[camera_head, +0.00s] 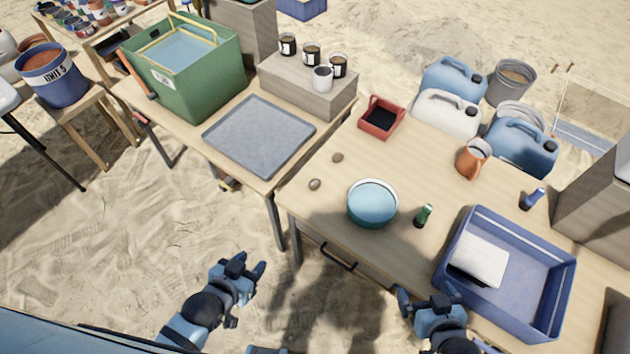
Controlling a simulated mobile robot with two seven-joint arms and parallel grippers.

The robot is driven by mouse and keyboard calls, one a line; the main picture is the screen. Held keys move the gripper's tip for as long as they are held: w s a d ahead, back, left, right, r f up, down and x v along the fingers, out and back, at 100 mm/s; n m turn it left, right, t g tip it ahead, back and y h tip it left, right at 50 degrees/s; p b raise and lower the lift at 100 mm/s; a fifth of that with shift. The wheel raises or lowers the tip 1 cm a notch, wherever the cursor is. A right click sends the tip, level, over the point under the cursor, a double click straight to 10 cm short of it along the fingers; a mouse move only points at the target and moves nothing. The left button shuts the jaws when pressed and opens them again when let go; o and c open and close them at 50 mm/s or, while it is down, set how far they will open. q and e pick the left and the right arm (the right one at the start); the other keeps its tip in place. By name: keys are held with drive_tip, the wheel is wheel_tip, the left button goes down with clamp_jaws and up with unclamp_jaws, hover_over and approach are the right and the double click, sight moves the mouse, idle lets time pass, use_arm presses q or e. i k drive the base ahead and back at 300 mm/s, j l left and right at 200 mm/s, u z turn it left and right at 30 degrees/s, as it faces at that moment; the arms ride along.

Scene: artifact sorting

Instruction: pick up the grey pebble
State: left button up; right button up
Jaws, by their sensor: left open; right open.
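Two small pebbles lie on the wooden table, left of the blue round bowl (372,204). The nearer pebble (315,184) looks greyish, close to the table's left edge. The farther pebble (337,158) looks browner; the colours are hard to tell apart at this size. My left gripper (249,267) is open and empty, over the sand in front of the table, below and left of both pebbles in the picture. My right gripper (428,294) is open at the table's front edge, near the blue crate (453,262), away from the pebbles.
A green bottle (423,216) stands right of the bowl. A red tray (382,118) and an orange jug (473,158) stand farther back. A grey tray (259,136) lies on the adjoining left table. Bare tabletop surrounds the pebbles.

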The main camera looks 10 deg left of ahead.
sight(314, 184)
drive_tip(key=j, duration=0.5)
drive_tip(key=i+j+u, duration=0.1)
drive_tip(key=j, duration=0.4)
drive_tip(key=i+j, duration=0.1)
drive_tip(key=j, duration=0.45)
drive_tip(key=j+u, duration=0.1)
drive_tip(key=j, duration=0.4)
drive_tip(key=i, duration=0.05)
